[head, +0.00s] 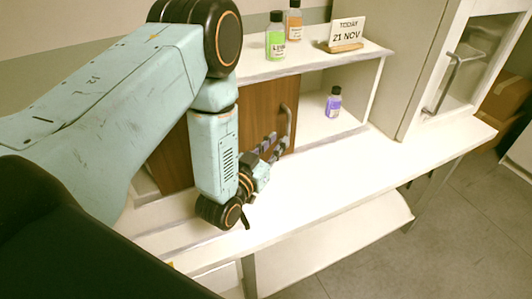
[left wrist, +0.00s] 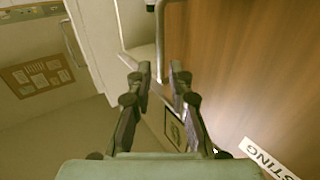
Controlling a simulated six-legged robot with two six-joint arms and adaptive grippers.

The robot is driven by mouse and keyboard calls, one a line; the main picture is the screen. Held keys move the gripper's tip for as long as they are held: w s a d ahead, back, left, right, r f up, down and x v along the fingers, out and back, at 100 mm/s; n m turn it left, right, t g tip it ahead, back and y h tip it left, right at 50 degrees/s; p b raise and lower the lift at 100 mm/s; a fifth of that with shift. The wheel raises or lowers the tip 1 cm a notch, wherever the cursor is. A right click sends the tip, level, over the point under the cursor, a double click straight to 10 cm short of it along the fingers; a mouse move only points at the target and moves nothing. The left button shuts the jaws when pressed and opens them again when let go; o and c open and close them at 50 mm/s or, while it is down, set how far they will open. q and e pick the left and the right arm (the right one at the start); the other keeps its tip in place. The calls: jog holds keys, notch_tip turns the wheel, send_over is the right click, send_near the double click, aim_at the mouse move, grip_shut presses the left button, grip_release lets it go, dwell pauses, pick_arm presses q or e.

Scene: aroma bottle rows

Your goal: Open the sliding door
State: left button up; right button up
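The sliding door (head: 262,105) is a brown wooden panel under the shelf of the white cabinet, partly hidden by my left arm. Its metal bar handle (head: 288,128) is upright near the door's right edge. My left gripper (head: 276,147) is at the handle's lower part. In the left wrist view, the two dark fingers (left wrist: 162,75) are apart, with the handle (left wrist: 160,35) showing in the gap between them. Contact cannot be made out. The door (left wrist: 245,70) fills the right side there. My right gripper is not in view.
A green-label bottle (head: 276,36), an orange bottle (head: 293,20) and a date sign (head: 346,34) stand on the shelf top. A purple bottle (head: 333,102) stands in the open compartment right of the door. A glass-doored cabinet (head: 465,70) is at right. The front countertop (head: 350,170) is clear.

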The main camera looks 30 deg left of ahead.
pick_arm(q)
jog(key=s, duration=0.5)
jog(key=shift+a, duration=0.15)
jog(key=shift+w, duration=0.15)
